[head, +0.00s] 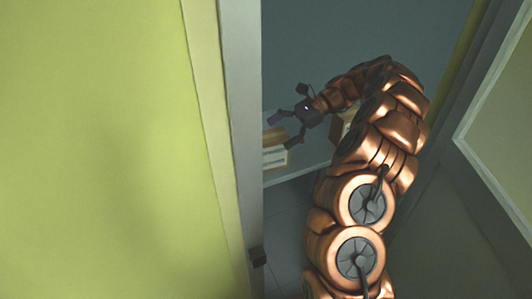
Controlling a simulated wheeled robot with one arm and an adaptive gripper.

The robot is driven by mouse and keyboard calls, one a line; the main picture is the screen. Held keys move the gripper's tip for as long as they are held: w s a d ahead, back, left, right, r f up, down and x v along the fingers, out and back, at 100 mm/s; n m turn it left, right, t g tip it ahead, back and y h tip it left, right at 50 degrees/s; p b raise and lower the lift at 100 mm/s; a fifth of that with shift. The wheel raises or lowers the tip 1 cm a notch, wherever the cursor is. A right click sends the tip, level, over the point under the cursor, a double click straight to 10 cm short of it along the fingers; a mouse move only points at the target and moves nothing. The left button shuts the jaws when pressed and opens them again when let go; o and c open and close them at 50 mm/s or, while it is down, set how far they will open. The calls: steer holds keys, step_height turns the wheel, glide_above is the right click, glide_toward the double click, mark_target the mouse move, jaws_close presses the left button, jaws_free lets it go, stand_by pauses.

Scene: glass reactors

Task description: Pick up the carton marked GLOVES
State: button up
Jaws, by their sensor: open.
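My gripper (281,131) is open and empty, at the end of my copper-coloured arm, with its fingers pointing left. A tan carton (274,158) with a pale label lies just below and left of the fingers. Its left side is cut off by the grey upright edge, and its lettering is too small to read. A second tan box (337,128) is behind my arm, mostly hidden, with no readable marking. I cannot tell which of them is marked GLOVES. No contact between the gripper and a carton can be made out.
A yellow-green panel (95,150) with a grey edge (241,110) fills the left side. A pale-framed panel (480,165) stands at the right. My arm reaches through the gap between them. The cartons rest on a grey surface (305,172) above a tiled floor (287,235).

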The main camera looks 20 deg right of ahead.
mark_target(276, 135)
steer(key=d+m, duration=0.1)
steer(key=d, duration=0.1)
steer(key=w+d+f+m+t, duration=0.1)
steer(key=d, duration=0.1)
steer(key=w+d+t, duration=0.1)
steer(key=shift+w+d+f+m+y, duration=0.1)
steer(key=shift+d+f+m+y, duration=0.1)
steer(key=shift+d+m+y, duration=0.2)
steer(key=shift+b+x, duration=0.6)
steer(key=shift+x, duration=3.25)
steer(key=shift+a, duration=0.1)
steer(key=c, duration=1.9)
